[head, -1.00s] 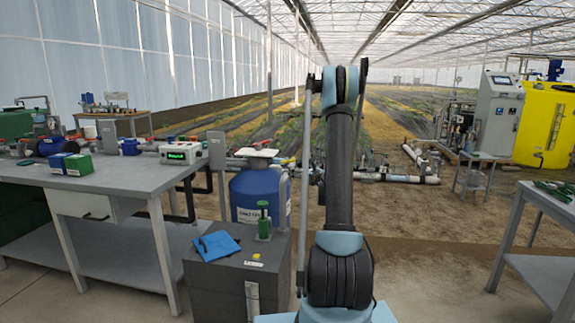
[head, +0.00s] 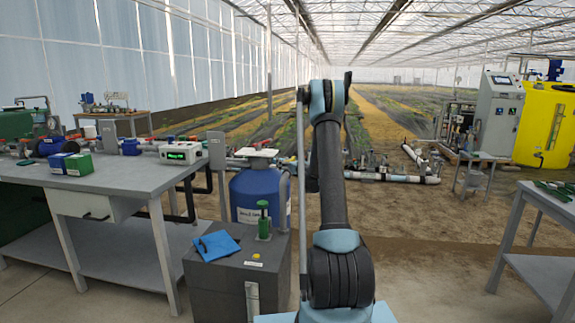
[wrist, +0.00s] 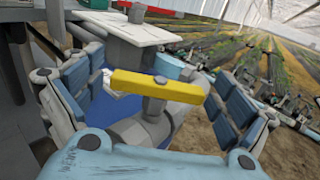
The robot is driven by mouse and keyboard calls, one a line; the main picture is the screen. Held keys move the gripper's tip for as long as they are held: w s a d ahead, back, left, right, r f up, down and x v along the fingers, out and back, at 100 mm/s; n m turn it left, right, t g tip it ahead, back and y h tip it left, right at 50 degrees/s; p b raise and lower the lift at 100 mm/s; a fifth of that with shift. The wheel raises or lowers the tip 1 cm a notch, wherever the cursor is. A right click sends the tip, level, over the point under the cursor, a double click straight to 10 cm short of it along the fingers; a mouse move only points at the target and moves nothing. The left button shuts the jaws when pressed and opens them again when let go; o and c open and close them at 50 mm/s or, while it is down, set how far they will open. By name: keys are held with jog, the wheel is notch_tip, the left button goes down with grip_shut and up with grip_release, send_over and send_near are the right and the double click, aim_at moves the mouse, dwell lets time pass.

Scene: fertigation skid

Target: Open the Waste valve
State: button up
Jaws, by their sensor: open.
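A yellow lever handle (wrist: 157,87) sits on a grey valve body and pipe (wrist: 150,127) in the middle of the wrist view. I can read no label on it. My gripper (wrist: 158,103) is open, with one blue-padded finger on each side of the handle. The handle lies between the fingers, and I see no clear contact. In the head view my arm hides the gripper and this valve.
A grey workbench (head: 110,184) is at left. Bare soil lies at right.

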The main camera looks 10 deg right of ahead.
jog(key=c, duration=1.1)
jog(key=shift+n+g+y, duration=0.3)
jog(key=shift+n+y, duration=0.1)
jog(key=shift+y, duration=0.2)
jog(key=n+g+y, duration=0.3)
jog(key=y, duration=0.1)
jog(key=shift+d+n+y, duration=0.15)
jog(key=shift+n+y, duration=0.25)
jog(key=n+g+y, duration=0.2)
jog(key=g, duration=0.1)
jog(key=n+g+y, duration=0.2)
jog(key=n+g, duration=0.1)
jog(key=g, duration=0.1)
jog(key=shift+n+g+y, duration=0.3)
jog(key=shift+y, duration=0.1)
jog(key=shift+g, duration=0.3)
jog(key=o, duration=1.1)
